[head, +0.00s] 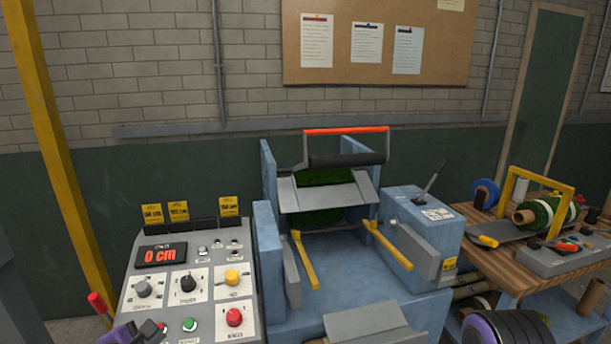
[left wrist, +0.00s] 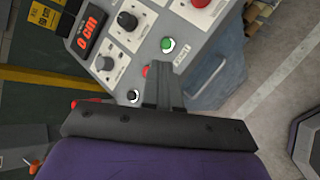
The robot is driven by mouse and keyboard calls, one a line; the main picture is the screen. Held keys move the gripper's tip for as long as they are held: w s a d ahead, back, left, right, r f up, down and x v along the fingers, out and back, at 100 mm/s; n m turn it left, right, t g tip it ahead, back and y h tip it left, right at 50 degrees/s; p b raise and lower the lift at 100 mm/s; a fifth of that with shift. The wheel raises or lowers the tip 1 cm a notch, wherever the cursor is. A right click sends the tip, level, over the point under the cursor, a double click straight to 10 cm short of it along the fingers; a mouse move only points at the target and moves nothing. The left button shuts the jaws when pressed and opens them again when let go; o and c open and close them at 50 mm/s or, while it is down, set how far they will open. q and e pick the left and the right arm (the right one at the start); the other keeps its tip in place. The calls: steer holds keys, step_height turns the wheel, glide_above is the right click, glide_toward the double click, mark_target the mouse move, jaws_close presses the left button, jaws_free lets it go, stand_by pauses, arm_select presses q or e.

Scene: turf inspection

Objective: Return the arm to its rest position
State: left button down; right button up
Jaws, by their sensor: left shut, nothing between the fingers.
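My left gripper (head: 146,329) is at the bottom left of the head view, low over the near edge of the grey control panel (head: 128,290). In the left wrist view its fingers (left wrist: 164,88) are together with nothing between them. They point at the panel's lower part, near a green button (left wrist: 167,45) and a red one (left wrist: 147,71). I cannot tell whether the fingertips touch the panel. The panel's display (head: 161,255) reads 0 cm. My right gripper is not in view.
A blue machine (head: 340,265) with a red-handled roller (head: 346,160) stands right of the panel. A wooden bench (head: 560,285) with a turf roll (head: 535,215) is farther right. A yellow post (head: 62,150) rises at left. Bare floor (left wrist: 270,85) shows beside the machine.

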arm_select(q)
steer(key=s+d+f+m+g+b, duration=0.25)
steer(key=s+d+f, duration=0.2)
steer(key=f, duration=0.45)
steer(key=s+d+f+m+g+b, duration=0.1)
steer(key=s+d+f+m+g, duration=0.15)
steer(key=s+f, duration=0.4)
steer(key=s+d+f+m+g+b, duration=0.1)
steer(key=s+d+f+m, duration=0.25)
steer(key=f, duration=0.75)
steer(key=s+a+f+m+g+y+b, duration=0.2)
steer(key=s+a+f+m+y+b, duration=0.2)
steer(key=s+a+f+m, duration=0.5)
steer(key=s+a+f+b, duration=0.1)
steer(key=s+f, duration=0.2)
steer(key=s, duration=0.1)
steer(key=shift+s+a+f, duration=0.2)
steer(key=shift+s+a, duration=0.05)
steer(key=shift+s, duration=0.05)
